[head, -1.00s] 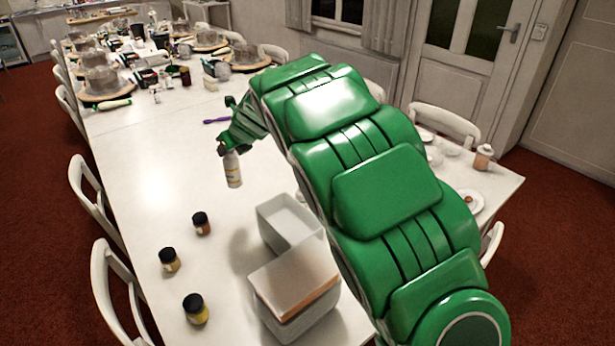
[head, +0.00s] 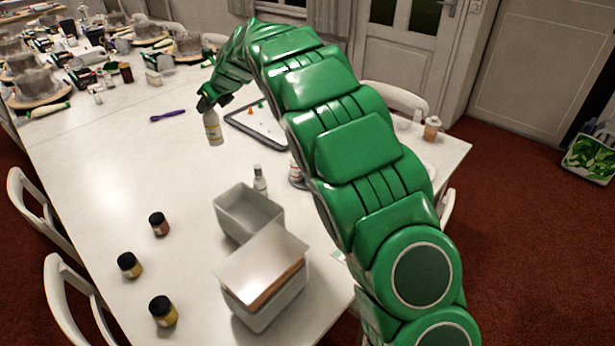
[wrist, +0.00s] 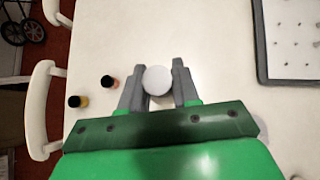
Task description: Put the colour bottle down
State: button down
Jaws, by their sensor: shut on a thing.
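The colour bottle (head: 213,128) is pale with a yellowish label and hangs upright below my gripper (head: 205,100) in the head view. My gripper is shut on its upper end. In the wrist view the bottle's round white top (wrist: 158,80) sits between the two grey fingers of my gripper (wrist: 159,88). The bottle appears to be above the white table (head: 110,190); the head view does not show clearly whether its base touches.
A dark-rimmed tray (head: 262,124) lies right of the bottle. Nearer stand an open grey box (head: 235,222), a lidded box (head: 262,265), a small bottle (head: 260,180) and dark-capped jars (head: 159,224).

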jog(key=w+d+f+m, duration=0.1)
jog(key=w+d, duration=0.4)
jog(key=d, duration=0.5)
jog(key=w+d+t, duration=0.1)
jog(key=w+d, duration=0.4)
jog(key=d, duration=0.5)
jog(key=w+d+f+m, duration=0.1)
jog(key=w+d, duration=0.3)
jog(key=d, duration=0.6)
notch_tip(320, 180, down, 21)
jog(key=shift+w+h, duration=0.15)
jog(key=shift+h, duration=0.25)
jog(key=shift+a+f, duration=0.1)
jog(key=shift+a, duration=0.05)
jog(key=c, duration=0.8)
grip_release()
